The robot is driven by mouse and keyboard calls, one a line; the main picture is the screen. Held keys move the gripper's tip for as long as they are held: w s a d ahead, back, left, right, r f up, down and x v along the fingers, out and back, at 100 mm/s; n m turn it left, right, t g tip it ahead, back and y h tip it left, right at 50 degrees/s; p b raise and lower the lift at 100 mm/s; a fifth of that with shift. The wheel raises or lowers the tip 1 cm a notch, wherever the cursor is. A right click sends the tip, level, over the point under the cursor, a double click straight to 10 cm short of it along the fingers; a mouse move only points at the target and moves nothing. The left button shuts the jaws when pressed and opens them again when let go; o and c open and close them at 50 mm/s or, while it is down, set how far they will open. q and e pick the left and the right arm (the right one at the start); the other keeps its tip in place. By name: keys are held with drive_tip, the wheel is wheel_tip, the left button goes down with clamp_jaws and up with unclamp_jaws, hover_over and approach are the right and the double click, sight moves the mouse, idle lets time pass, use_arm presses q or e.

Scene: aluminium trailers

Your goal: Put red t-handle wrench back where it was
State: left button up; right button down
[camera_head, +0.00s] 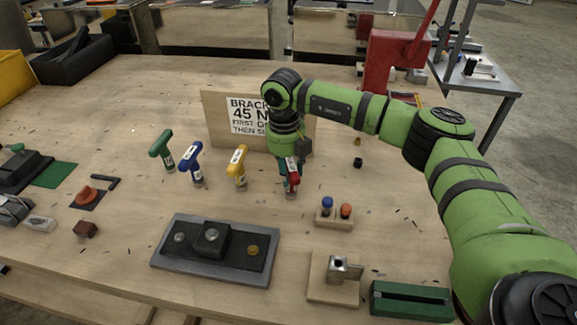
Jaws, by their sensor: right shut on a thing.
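My right gripper (292,166) points down in front of the sign and is shut on the red t-handle wrench (293,187). The gripper hides much of the wrench's handle. The wrench is upright; I cannot tell whether its lower end touches the table. It is at the right end of a row with a green t-handle wrench (162,145), a blue t-handle wrench (191,158) and a yellow t-handle wrench (238,162), all upright. My left gripper is not in view.
A sign (232,119) stands behind the wrenches. A grey plate with fittings (165,262) lies in front. A small wooden holder (333,217) with blue and orange pieces, a wooden block with a metal bracket (325,292) and a green block (410,300) are to the right.

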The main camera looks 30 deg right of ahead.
drive_tip(key=shift+f, duration=0.15)
drive_tip(key=c, duration=0.8)
unclamp_jaws()
drive_tip(key=shift+r, duration=0.35)
drive_tip(key=shift+a+r+b, duration=0.1)
drive_tip(key=shift+r+b, duration=0.2)
drive_tip(key=shift+r, duration=0.05)
wheel_tip(320, 180, up, 11)
drive_tip(key=b, duration=0.2)
drive_tip(key=shift+a+b, duration=0.3)
drive_tip(key=shift+b, duration=0.1)
